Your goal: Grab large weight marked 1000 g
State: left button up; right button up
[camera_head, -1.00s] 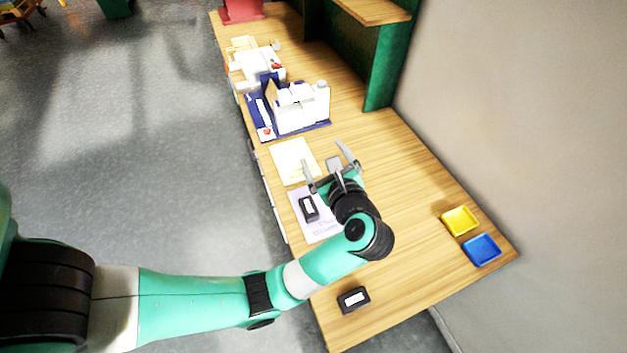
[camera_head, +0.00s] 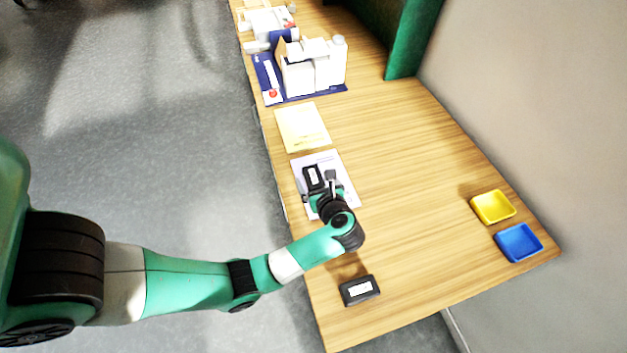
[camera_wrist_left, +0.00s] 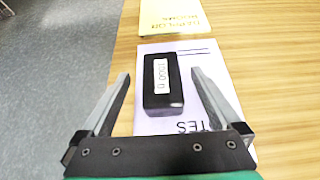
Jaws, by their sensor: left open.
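A black block-shaped weight (camera_head: 313,178) with a white label lies on a white printed sheet (camera_head: 340,163) near the table's left edge. In the left wrist view the weight (camera_wrist_left: 162,95) has a label reading 1000 g, and it stands between my fingers' lines, just beyond the tips. My left gripper (camera_wrist_left: 161,82) is open and empty, low over the sheet; in the head view the gripper (camera_head: 320,190) partly covers the sheet. A second black weight (camera_head: 360,290) with a white label lies nearer the table's front; its marking is too small to read. My right gripper is not in view.
A yellow sheet (camera_head: 302,128) lies beyond the white one. Farther back stand white bottles and boxes (camera_head: 312,68) on a blue base. A yellow tray (camera_head: 493,207) and a blue tray (camera_head: 519,242) sit at the right. The middle of the wooden table (camera_head: 420,170) is clear.

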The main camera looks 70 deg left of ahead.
aim_at(311, 171)
pick_arm(q)
jog(key=b+x, duration=0.1)
jog(key=x, duration=0.4)
jog(key=shift+a, duration=0.1)
jog(key=shift+w, duration=0.1)
grip_shut()
dwell(0.3)
jog(key=shift+r, duration=0.1)
